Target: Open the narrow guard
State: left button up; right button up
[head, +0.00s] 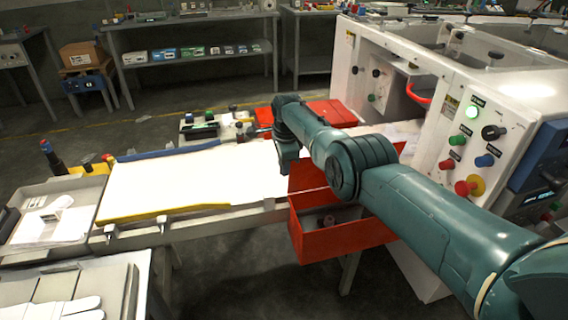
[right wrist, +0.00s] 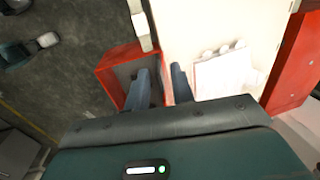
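Red box-like parts stand at the machine's front; I cannot tell for certain which is the narrow guard. In the head view an open red box (head: 345,240) hangs at the table's near edge, partly behind my right arm, and a red cover (head: 330,112) lies beyond the arm. My right gripper (head: 289,168) points down over the white table beside the open box. In the right wrist view its fingers (right wrist: 160,68) are apart, one over the red box (right wrist: 112,62), one by the white surface; the box's wall shows between them. A larger red panel (right wrist: 298,62) is at right. My left gripper is out of view.
The white machine (head: 400,60) with coloured buttons and a red handle (head: 417,93) stands at the right. The white tabletop (head: 190,182) is mostly clear. A grey tray (head: 82,190) and a white glove (head: 60,309) are at the left.

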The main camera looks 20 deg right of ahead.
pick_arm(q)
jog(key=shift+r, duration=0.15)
